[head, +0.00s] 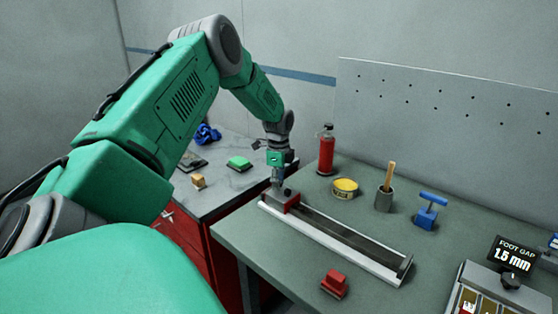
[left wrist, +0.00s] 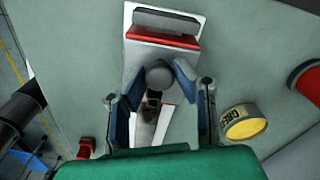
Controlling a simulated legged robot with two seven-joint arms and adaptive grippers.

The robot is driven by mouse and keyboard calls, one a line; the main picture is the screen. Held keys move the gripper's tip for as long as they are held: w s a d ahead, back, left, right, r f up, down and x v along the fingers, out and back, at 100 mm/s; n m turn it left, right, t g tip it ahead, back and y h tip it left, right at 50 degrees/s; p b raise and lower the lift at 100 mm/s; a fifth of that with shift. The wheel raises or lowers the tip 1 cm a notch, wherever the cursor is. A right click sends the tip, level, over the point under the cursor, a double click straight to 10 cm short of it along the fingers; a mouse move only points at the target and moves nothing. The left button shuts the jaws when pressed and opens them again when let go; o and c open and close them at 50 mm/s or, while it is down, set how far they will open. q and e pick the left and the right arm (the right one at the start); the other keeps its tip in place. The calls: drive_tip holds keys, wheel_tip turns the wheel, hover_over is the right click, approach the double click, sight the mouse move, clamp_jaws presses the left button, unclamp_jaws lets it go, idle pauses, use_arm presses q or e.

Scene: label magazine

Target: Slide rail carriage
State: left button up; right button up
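The rail (head: 335,242) is a long pale channel with a dark groove, running diagonally across the green bench. The red carriage (head: 282,203) sits at its far left end; its red edge also shows in the left wrist view (left wrist: 163,40). My left gripper (head: 278,186) is down at the carriage. In the left wrist view, the blue-grey fingers of my left gripper (left wrist: 160,80) stand on either side of a round dark knob (left wrist: 159,73), close to it. Whether they touch or squeeze it cannot be told. My right gripper is not in view.
A red block (head: 334,283) sits in front of the rail. Behind it stand a red bottle (head: 326,152), a yellow tin (head: 345,187), a grey cup (head: 384,200) and a blue T-handled tool (head: 428,211).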

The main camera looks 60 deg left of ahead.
use_arm(q)
drive_tip(key=shift+o, duration=1.3)
drive_tip(key=shift+w+d, duration=0.15)
drive_tip(key=shift+w, duration=0.05)
wheel_tip(320, 180, up, 12)
drive_tip(key=shift+f, duration=0.15)
